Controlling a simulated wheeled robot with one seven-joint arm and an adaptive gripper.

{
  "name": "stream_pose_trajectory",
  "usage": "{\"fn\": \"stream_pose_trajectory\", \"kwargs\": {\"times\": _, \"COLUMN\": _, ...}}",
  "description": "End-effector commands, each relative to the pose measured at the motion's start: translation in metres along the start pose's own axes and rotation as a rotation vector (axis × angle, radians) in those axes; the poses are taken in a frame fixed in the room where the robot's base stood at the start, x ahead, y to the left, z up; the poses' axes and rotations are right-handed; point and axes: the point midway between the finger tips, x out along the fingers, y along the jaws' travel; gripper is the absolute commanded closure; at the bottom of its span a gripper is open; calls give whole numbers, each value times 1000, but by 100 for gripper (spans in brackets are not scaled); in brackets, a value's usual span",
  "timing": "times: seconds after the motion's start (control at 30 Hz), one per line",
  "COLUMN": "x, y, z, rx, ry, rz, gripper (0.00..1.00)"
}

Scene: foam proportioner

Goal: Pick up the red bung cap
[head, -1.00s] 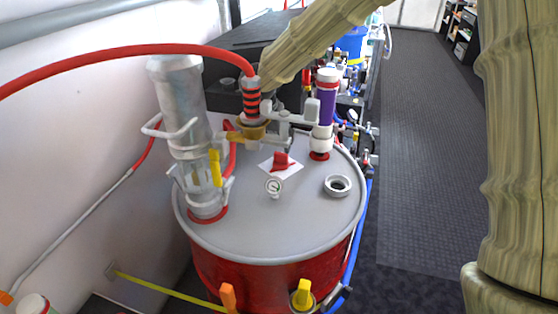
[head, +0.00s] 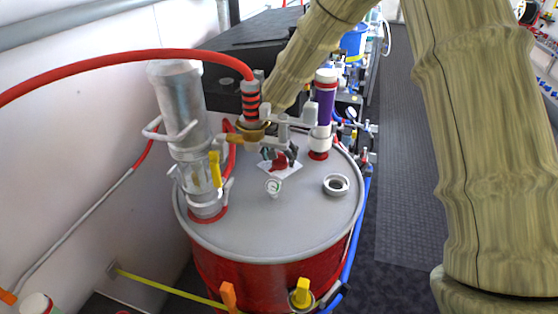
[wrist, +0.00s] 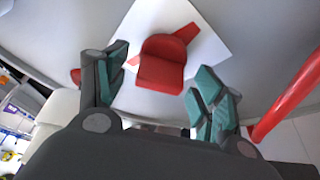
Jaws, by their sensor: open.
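The red bung cap (head: 279,160) lies on a white square pad (head: 291,170) on the grey drum lid. In the wrist view the cap (wrist: 162,64) has a thick red body and a thin tab reaching up to the right over the white pad (wrist: 150,22). My gripper (head: 278,156) is at the cap from the far side. In the wrist view my gripper (wrist: 158,88) is open, with one teal-padded finger left of the cap and the other to its right. Gaps show between both fingers and the cap.
An open grey bung ring (head: 336,185) is to the right. A clear-and-grey cylinder (head: 190,130), a red-and-black hose coupling (head: 250,103) and a purple-banded cylinder (head: 325,100) rise around the lid.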

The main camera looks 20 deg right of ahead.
Motion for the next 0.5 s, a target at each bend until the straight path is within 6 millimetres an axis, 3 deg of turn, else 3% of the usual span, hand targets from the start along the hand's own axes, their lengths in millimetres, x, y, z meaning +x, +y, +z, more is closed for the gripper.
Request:
{"fn": "stream_pose_trajectory", "kwargs": {"times": 0.2, "x": 1, "y": 0, "z": 0, "rx": 0, "ry": 0, "rz": 0, "gripper": 32}}
{"fn": "stream_pose_trajectory", "kwargs": {"times": 0.5, "x": 1, "y": 0, "z": 0, "rx": 0, "ry": 0, "rz": 0, "gripper": 81}}
